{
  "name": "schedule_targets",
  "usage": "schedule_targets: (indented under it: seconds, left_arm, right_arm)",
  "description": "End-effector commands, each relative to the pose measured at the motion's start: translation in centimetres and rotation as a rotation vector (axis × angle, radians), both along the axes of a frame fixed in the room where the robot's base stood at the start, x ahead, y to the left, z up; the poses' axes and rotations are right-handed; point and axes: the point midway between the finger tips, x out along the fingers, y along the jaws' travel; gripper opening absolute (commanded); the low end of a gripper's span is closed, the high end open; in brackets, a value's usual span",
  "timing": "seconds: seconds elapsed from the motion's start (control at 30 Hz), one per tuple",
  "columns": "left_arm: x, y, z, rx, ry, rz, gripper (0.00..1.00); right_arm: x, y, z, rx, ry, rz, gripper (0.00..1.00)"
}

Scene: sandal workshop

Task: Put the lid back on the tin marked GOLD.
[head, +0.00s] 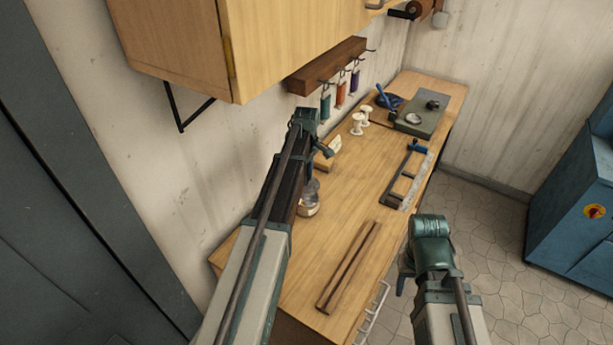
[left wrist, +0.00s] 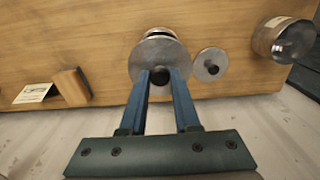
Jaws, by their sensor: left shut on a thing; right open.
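In the left wrist view, the two blue fingers of my left gripper (left wrist: 160,78) are closed on the dark knob of a round silver lid (left wrist: 160,52). A round, pale-rimmed thing (left wrist: 160,32) shows just behind this lid; I cannot tell whether they touch. A smaller silver lid with a dark knob (left wrist: 211,64) lies to its right. A rounded container with a shiny top (left wrist: 285,40) is further right. No GOLD marking is readable. In the head view, my left gripper (head: 325,150) is over the bench's wall side. My right gripper (head: 403,272) is open beside the bench's front edge.
On the bench (head: 290,262) are a glassy jar (head: 309,200), a wooden block with a card (head: 324,160), white spools (head: 358,122), a dark-framed tool (head: 405,178) and wooden strips (head: 350,267). A cabinet (head: 270,35) and hook rail (head: 328,65) overhang the back. Bench space between jar and strips is clear.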

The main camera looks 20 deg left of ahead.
Motion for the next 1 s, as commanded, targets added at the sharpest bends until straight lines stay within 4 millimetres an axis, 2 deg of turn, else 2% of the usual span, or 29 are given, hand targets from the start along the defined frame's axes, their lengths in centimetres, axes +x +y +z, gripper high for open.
schedule_targets:
  seconds: [0.03,0.5,1.0]
  left_arm:
    - [0.0,0.0,-0.8,0.000,0.000,0.000,0.00]
    - [0.0,0.0,-4.9,0.000,0.000,0.000,0.00]
    - [0.0,0.0,-5.3,0.000,0.000,0.000,0.00]
  right_arm:
    - [0.0,0.0,-0.8,0.000,0.000,0.001,0.50]
    - [0.0,0.0,-4.9,-0.002,0.000,0.007,0.50]
    - [0.0,0.0,-5.3,-0.002,0.000,0.007,0.50]
